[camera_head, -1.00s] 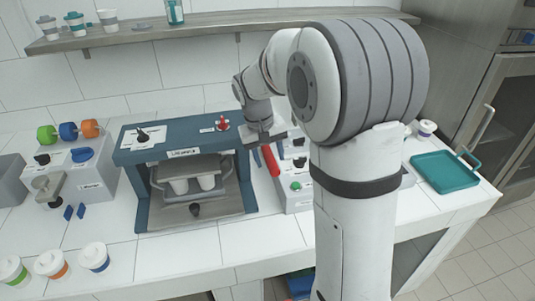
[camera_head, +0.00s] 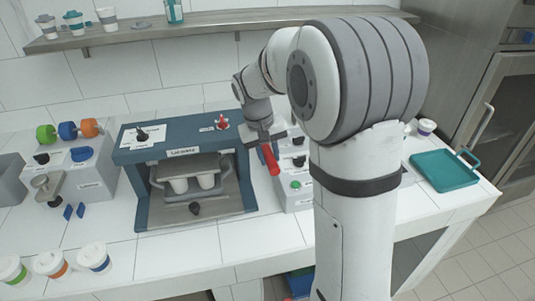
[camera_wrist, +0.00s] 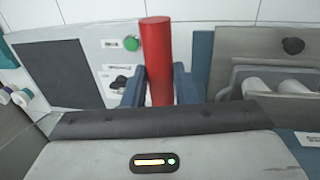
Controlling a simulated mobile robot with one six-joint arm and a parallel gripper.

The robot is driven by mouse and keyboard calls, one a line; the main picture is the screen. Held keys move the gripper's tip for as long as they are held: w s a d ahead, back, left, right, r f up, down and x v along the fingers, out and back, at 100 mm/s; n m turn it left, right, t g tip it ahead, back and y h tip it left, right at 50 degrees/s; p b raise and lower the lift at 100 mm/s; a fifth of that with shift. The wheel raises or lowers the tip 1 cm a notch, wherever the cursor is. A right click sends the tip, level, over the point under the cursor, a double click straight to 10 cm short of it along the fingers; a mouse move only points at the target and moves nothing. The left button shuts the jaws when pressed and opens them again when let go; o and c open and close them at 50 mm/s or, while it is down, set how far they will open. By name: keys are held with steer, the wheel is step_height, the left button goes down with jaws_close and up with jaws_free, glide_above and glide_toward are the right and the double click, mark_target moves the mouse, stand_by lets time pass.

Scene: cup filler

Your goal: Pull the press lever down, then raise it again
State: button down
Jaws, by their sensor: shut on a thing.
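The press (camera_head: 180,138) is a blue-framed machine on the counter, with a grey plate and two pale cups inside its opening. Its red lever handle (camera_head: 270,160) projects at the right side, slanting down toward the front. My gripper (camera_head: 263,137) is at the upper part of this handle. In the wrist view the red handle (camera_wrist: 157,50) stands between the two blue fingers of my gripper (camera_wrist: 159,85), which are shut on it. The lever's pivot is hidden, and the arm covers part of the area to the right.
A control box (camera_head: 296,185) with a green button stands just right of the lever. A teal tray (camera_head: 443,172) lies at the far right of the counter. Lidded cups (camera_head: 94,257) stand at the front left. A shelf (camera_head: 220,24) runs above. The counter before the press is clear.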

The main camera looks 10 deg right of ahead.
steer(key=shift+f+b, duration=0.35)
steer(key=shift+b, duration=0.35)
steer(key=shift+r, duration=0.1)
steer(key=c, duration=1.2)
jaws_free()
steer(key=shift+o, duration=0.2)
step_height(320, 180, up, 8)
steer(key=a, duration=0.1)
steer(key=shift+s+a+b, duration=0.15)
steer(key=shift+a+b, duration=0.1)
steer(key=shift+b, duration=0.1)
